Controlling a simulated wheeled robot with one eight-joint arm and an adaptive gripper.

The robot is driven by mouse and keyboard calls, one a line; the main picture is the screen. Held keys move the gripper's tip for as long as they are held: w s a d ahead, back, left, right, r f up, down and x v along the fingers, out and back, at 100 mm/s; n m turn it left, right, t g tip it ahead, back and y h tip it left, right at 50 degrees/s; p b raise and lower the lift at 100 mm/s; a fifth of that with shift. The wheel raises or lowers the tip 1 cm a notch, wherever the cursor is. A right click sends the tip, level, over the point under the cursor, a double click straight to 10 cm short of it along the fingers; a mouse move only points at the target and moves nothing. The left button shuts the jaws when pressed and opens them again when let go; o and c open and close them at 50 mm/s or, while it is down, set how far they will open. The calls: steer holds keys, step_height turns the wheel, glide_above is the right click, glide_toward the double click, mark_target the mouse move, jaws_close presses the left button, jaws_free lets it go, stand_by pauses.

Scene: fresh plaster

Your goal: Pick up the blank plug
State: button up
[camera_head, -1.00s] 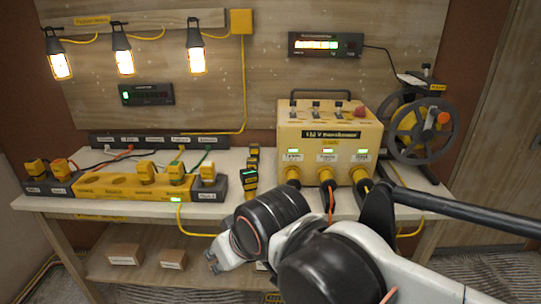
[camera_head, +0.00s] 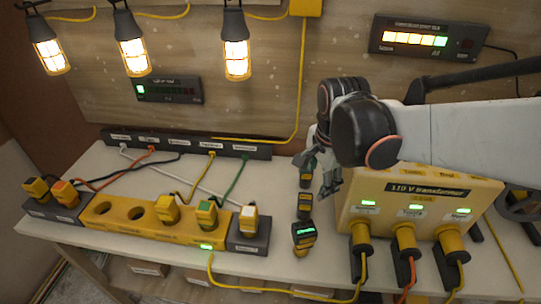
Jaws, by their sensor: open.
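Several small black-and-yellow pieces stand in a short row on the white bench top, left of the yellow transformer. The front one (camera_head: 304,235) has a lit green face. The middle one (camera_head: 305,205) and the back one (camera_head: 306,180) are darker, with yellow parts. I cannot tell for sure which piece is the blank plug. My gripper (camera_head: 318,178) is open, pointing down close beside the back piece, at the transformer's left edge. I cannot tell whether it touches anything.
The yellow transformer (camera_head: 415,200) with three plugged-in cables stands right of the row. A yellow socket strip (camera_head: 120,228) with several plugs and two empty round sockets lies left. Cables run to a dark rear strip (camera_head: 180,143). Lamps (camera_head: 235,50) hang above.

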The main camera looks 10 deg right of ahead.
mark_target(306, 197)
steer(key=w+f+m, duration=0.1)
steer(key=f+m, duration=0.1)
steer(key=f, duration=0.1)
steer(key=w+f+m+g, duration=0.1)
steer(key=w+f+m, duration=0.1)
steer(key=f, duration=0.1)
steer(key=w+f+m+g, duration=0.1)
steer(key=f+m, duration=0.2)
steer(key=f, duration=0.1)
steer(key=shift+w+f, duration=0.1)
steer(key=shift+w, duration=0.15)
steer(key=shift+w+a+f+b, duration=0.15)
steer(key=shift+f+b, duration=0.4)
steer(key=shift+f, duration=0.8)
steer(key=shift+w+f+b, duration=0.1)
steer(key=shift+f+b, duration=0.4)
steer(key=shift+f, duration=0.85)
steer(key=shift+r, duration=0.1)
steer(key=shift+c, duration=0.2)
steer(key=c, duration=1.1)
